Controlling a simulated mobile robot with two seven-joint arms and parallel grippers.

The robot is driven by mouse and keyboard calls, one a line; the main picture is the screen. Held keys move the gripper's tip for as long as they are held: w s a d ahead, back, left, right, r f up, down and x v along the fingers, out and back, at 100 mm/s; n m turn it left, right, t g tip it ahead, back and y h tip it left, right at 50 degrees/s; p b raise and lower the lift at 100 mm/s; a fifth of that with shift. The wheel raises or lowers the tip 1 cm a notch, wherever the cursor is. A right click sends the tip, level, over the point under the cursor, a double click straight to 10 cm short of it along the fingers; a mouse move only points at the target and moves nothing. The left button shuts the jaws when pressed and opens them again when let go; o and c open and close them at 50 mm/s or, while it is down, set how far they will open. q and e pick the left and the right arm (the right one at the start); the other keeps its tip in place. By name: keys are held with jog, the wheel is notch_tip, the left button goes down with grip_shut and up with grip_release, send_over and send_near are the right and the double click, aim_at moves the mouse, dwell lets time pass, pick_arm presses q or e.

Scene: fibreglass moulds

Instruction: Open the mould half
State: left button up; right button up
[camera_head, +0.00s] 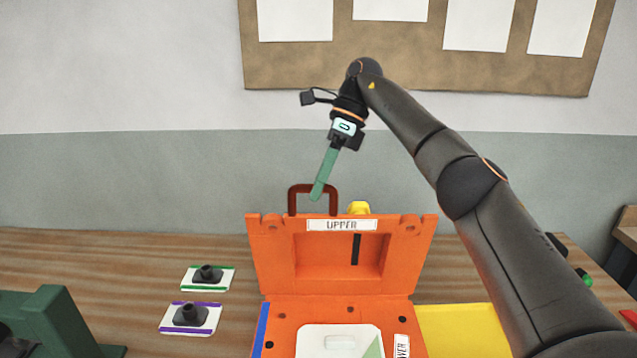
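The orange mould has its upper half (275,255), labelled UPPER, standing raised and nearly upright. The lower half (285,325) lies flat in front of it, with a white plate in its middle. A dark red handle (334,200) stands on the top edge of the upper half. My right gripper (317,194) reaches down to this handle, its green finger crossing the top bar. The fingers are seen edge-on, so I cannot tell whether they are closed on the bar. My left gripper is not in view.
Two cards (218,286) (199,328) with dark knobbed pieces lie on the wooden table (110,260) at left. A green object (48,315) stands at the lower left. A yellow sheet (462,325) lies right of the mould. My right arm spans the right side.

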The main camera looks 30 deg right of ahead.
jog(key=shift+a+r, duration=0.1)
jog(key=shift+r, duration=0.15)
jog(key=shift+r, duration=0.4)
jog(key=s+a+r+b, duration=0.2)
jog(key=s+a+r, duration=0.5)
jog(key=s+r, duration=0.5)
jog(key=shift+a, duration=0.15)
jog(key=shift+f, duration=0.1)
dwell(0.3)
